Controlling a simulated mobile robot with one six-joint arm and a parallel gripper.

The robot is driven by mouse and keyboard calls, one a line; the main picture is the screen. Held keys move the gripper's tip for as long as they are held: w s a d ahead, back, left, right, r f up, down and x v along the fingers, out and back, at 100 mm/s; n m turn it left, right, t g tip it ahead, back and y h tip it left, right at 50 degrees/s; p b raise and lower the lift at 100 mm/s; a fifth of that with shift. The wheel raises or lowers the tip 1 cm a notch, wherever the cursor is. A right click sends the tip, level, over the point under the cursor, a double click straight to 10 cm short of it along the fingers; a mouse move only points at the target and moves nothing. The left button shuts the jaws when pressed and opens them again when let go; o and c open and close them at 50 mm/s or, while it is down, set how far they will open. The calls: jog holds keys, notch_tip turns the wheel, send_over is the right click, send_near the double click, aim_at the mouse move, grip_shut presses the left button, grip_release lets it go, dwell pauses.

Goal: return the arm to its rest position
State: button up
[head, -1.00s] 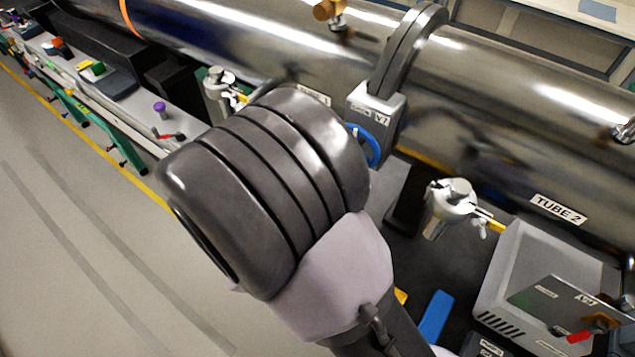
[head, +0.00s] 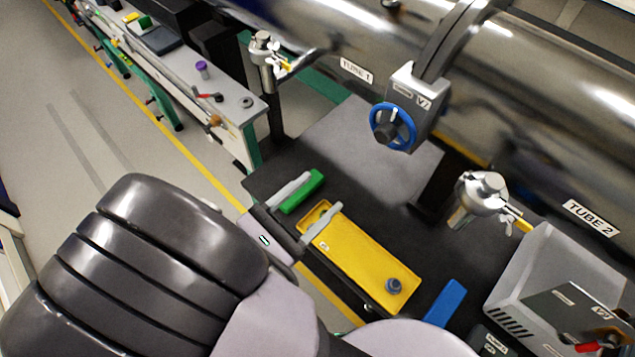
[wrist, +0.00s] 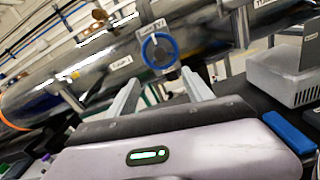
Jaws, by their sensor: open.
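My gripper (head: 325,193) is in the lower middle of the head view, at the end of my dark grey arm, over the near edge of a black table. Its two grey fingers are apart with nothing between them. In the wrist view the open fingers (wrist: 161,82) point toward a blue handwheel (wrist: 159,50) on the valve beyond. In the head view one finger overlaps a green block (head: 303,191) and the other overlaps the end of a yellow tray (head: 362,262). I cannot tell whether they touch.
The valve's blue handwheel (head: 392,125) and the large steel tube (head: 560,110) stand behind. A steel clamp fitting (head: 482,195), a grey box (head: 545,270) and a blue block (head: 444,303) are to the right. Open floor (head: 90,130) lies left, beyond a yellow line.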

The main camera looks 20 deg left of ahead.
jog(key=w+d+f+m+g+h+b, duration=0.1)
jog(key=d+f+m+g+h+b, duration=0.15)
jog(key=d+m+g, duration=0.5)
jog(key=w+d+f+m+g+h+b, duration=0.15)
jog(key=d+m+g+b, duration=0.3)
jog(key=d, duration=0.55)
jog(key=s+d+f+m+g+y+b, duration=0.45)
jog(key=s+d+m+y+b, duration=0.35)
jog(key=m, duration=0.7)
jog(key=w+a+r+m+t+y, duration=0.1)
jog(key=w+r+m+t+y, duration=0.2)
jog(key=w+m+t, duration=0.2)
jog(key=shift+a+r+m+y, duration=0.35)
jog(key=shift+m+y, duration=0.05)
jog(key=shift+m, duration=0.8)
